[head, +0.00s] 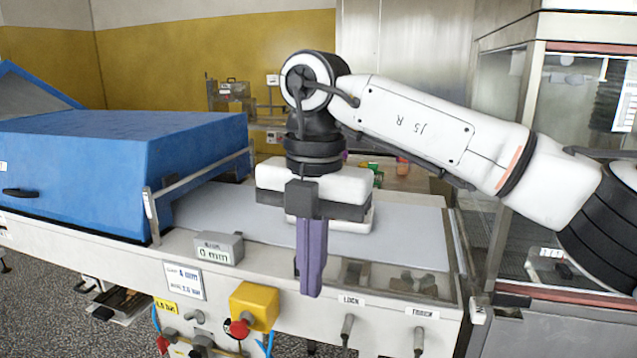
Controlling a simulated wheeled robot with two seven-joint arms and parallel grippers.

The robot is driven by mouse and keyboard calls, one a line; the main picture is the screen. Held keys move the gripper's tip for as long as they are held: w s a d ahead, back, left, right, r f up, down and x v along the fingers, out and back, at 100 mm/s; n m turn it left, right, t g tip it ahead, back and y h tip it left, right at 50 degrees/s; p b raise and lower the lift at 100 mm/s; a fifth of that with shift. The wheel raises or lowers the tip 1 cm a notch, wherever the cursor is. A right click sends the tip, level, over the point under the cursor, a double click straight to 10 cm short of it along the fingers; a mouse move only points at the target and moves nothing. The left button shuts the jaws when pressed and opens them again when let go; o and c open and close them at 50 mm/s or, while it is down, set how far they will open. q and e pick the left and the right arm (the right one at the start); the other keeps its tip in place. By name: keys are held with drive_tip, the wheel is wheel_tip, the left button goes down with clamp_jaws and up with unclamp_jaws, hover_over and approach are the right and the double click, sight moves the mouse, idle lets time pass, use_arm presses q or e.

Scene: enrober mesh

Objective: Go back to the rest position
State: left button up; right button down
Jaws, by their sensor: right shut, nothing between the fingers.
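My right gripper (311,290) points down in front of the machine's front edge, in the middle of the head view. Its purple fingers are together with nothing between them. My right arm comes in from the right and hides part of the belt behind it. The enrober machine (75,235) spans the view, with a pale flat belt (225,208) on top and a blue hood (110,160) over its left part. My left gripper is not in view.
On the front panel are a grey box marked 0 mm (218,247), a yellow box with a red button (254,305), and levers under LOCK (347,328) and TRACK (419,340). A glass-walled cabinet (500,110) stands at right. A metal rail (200,180) runs beside the hood.

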drive_tip(key=s+a+f+n+g+y, duration=0.3)
drive_tip(key=s+a+f+g+y, duration=0.3)
drive_tip(key=a, duration=0.6)
drive_tip(key=s+a+r+m+g+y, duration=0.15)
drive_tip(key=s+a+r+y, duration=0.35)
drive_tip(key=y, duration=0.7)
drive_tip(key=w+d+f+m+t+y, duration=0.3)
drive_tip(key=w+d+m+t+y, duration=0.2)
drive_tip(key=w+m+t, duration=0.65)
drive_tip(key=w+d+f+m+t+h, duration=0.2)
drive_tip(key=d+f+m+t+h, duration=0.9)
drive_tip(key=f+m+t, duration=0.25)
drive_tip(key=s+d+f+m+g+h, duration=0.1)
drive_tip(key=s+d+f+m+h, duration=0.15)
drive_tip(key=d+f, duration=0.4)
drive_tip(key=s+d+f+m+g+h, duration=0.2)
drive_tip(key=s+d+f+h, duration=0.15)
drive_tip(key=f, duration=0.55)
drive_tip(key=s+d+f+m+g+h, duration=0.1)
drive_tip(key=s+d+f+g+h, duration=0.3)
drive_tip(key=s+d+f, duration=0.4)
drive_tip(key=s+f+g, duration=0.1)
drive_tip(key=s+f, duration=0.5)
drive_tip(key=s, duration=0.1)
drive_tip(key=shift+s+d+m+g, duration=0.2)
drive_tip(key=shift+s+m+g, duration=0.05)
drive_tip(key=shift+m+g, duration=0.15)
